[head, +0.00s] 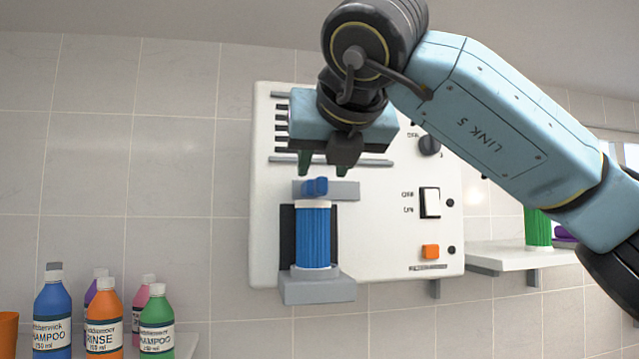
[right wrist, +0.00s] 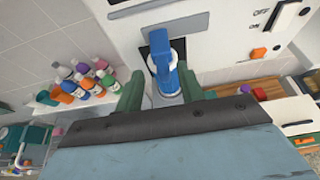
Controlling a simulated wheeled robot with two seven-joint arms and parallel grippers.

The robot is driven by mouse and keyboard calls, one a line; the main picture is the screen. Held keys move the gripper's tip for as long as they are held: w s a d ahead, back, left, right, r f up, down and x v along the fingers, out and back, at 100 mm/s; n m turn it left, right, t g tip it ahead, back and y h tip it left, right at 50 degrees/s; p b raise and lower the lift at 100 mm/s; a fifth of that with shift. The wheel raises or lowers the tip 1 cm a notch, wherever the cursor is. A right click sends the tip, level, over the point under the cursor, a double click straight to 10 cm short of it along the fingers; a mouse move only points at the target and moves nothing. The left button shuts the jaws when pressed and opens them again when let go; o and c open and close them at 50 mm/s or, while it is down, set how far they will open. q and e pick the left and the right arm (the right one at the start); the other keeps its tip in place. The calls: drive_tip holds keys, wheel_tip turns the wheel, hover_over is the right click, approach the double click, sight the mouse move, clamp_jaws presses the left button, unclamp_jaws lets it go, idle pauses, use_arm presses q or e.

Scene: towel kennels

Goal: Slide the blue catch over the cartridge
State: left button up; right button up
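The blue catch (head: 316,187) sits on the left part of a short grey rail (head: 346,191) on the white wall unit. The blue ribbed cartridge (head: 313,236) stands upright in a grey holder (head: 318,288), and in the head view the catch lies just above its pale top end. My right gripper (head: 322,168) is above the catch with its green fingers pointing down. In the right wrist view the fingers (right wrist: 164,82) are apart, with the catch (right wrist: 160,52) seen between and beyond them; no contact is clear. My left gripper is not in view.
The white unit (head: 385,235) carries a knob, a white switch (head: 430,202) and an orange button (head: 430,251). Several bottles (head: 105,320) stand at lower left. A shelf (head: 515,255) at right holds a green ribbed cylinder (head: 538,227).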

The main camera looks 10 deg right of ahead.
drive_tip(key=b+v, duration=0.1)
drive_tip(key=v, duration=0.8)
drive_tip(key=shift+b, duration=0.4)
drive_tip(key=shift+s, duration=0.1)
